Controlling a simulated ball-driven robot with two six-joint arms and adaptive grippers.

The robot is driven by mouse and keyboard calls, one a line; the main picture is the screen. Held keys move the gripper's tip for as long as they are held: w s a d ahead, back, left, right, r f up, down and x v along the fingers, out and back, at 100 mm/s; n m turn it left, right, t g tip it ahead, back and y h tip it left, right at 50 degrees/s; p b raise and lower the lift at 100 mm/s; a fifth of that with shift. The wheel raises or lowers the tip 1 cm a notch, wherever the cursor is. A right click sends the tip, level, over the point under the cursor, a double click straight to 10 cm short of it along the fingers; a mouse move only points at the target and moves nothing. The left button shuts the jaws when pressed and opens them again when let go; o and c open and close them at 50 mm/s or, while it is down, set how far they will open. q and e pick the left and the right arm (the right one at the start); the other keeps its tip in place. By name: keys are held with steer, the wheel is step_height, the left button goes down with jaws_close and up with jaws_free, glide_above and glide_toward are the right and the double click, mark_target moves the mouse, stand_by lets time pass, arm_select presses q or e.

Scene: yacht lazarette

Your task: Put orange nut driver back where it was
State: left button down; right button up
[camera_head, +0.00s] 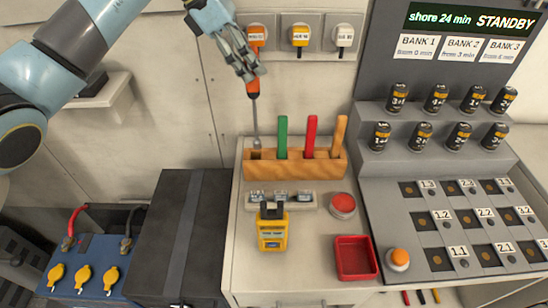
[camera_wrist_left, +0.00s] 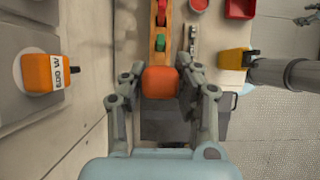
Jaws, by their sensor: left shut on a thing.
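The orange nut driver (camera_head: 253,88) hangs upright, its grey shaft pointing down and its orange handle at the top. My left gripper (camera_head: 244,66) is shut on the handle; the left wrist view shows the handle end (camera_wrist_left: 160,82) between the two fingers. The wooden rack (camera_head: 290,169) stands below on the counter, with green, red and tan-handled tools in it. The shaft's lower end is at the rack's leftmost slot, left of the green handle (camera_head: 282,136). I cannot tell whether the tip has entered the slot.
A yellow meter (camera_head: 272,228), a red round button (camera_head: 342,205) and a red tray (camera_head: 355,258) are in front of the rack. Wall switches (camera_head: 300,37) sit behind the gripper. A grey panel with batteries (camera_head: 397,98) stands right. A dark box (camera_head: 180,235) is lower left.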

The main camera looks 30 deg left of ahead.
arm_select(q)
steer(key=f, duration=0.1)
steer(key=f+p, duration=0.1)
steer(key=f, duration=0.3)
steer(key=shift+s+a+f+p, duration=0.2)
steer(key=shift+s+a+p, duration=0.05)
steer(key=shift+p, duration=0.15)
step_height(320, 180, down, 4)
steer(key=shift+p, duration=0.5)
arm_select(e)
steer(key=r, duration=0.2)
steer(key=a+r, duration=0.1)
steer(key=shift+s+a+r, duration=0.1)
steer(key=shift+s, duration=0.25)
arm_select(q)
steer(key=c, duration=1)
jaws_free()
steer(key=shift+r, duration=0.1)
steer(key=b, duration=0.4)
glide_toward(248, 87)
steer(key=f, duration=0.1)
steer(key=a+f, duration=0.1)
steer(key=f, duration=0.1)
steer(key=shift+w+a, duration=0.25)
steer(key=shift+w, duration=0.1)
arm_select(e)
steer(key=f, duration=0.4)
steer(key=shift+a+f, duration=0.1)
steer(key=shift+a, duration=0.15)
